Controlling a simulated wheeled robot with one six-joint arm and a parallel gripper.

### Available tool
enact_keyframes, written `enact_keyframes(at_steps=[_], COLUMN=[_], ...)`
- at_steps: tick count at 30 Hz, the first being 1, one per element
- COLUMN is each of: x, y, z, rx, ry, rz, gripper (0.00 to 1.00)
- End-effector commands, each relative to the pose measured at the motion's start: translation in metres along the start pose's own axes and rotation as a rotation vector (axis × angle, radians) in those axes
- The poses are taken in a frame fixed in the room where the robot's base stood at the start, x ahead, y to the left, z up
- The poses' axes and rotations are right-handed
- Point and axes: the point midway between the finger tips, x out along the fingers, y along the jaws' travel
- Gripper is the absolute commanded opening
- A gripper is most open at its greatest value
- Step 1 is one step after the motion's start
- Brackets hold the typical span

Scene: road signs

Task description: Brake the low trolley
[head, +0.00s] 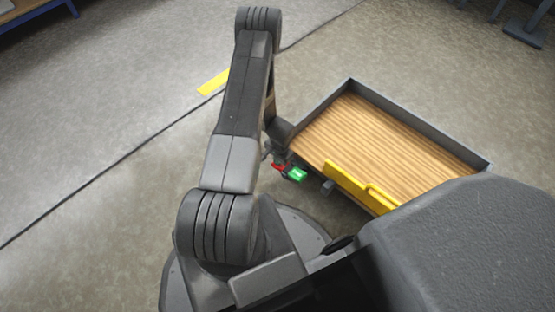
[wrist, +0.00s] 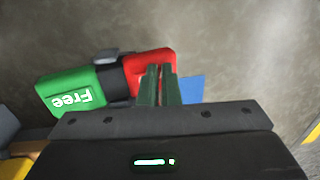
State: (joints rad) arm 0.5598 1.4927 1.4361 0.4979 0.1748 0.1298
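The low trolley (head: 400,135) has a wood-grain deck with a grey rim and stands right of my arm in the head view. At its near left corner is a brake pedal with a red end (head: 278,167) and a green end (head: 297,174). In the wrist view the green end (wrist: 70,93) reads "Free" upside down, and the red end (wrist: 149,66) has no legible word. My gripper (wrist: 160,69) has its two thin fingers nearly together, with their tips over the red end. I cannot tell whether they touch it.
A yellow bar (head: 360,188) runs along the trolley's near side. A dark wheel (head: 328,187) shows below the deck. A blue patch (wrist: 191,89) lies beside the fingers. Open floor (head: 110,110) lies left, with a yellow floor mark (head: 213,82).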

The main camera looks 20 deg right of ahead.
Motion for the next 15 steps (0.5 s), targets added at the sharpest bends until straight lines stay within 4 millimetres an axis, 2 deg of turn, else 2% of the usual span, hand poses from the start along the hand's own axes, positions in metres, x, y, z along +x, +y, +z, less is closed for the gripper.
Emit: enact_keyframes(at_steps=[4, 8, 11, 15], x=[0.004, -0.001, -0.015, -0.046], y=[0.000, -0.001, -0.004, -0.010], z=[0.000, 0.000, 0.000, 0.001], rx=[-0.001, -0.001, -0.003, -0.005], ry=[0.002, 0.002, 0.003, 0.004], rz=[0.000, 0.000, -0.001, -0.003], gripper=[0.00, 0.00, 0.00, 0.00])
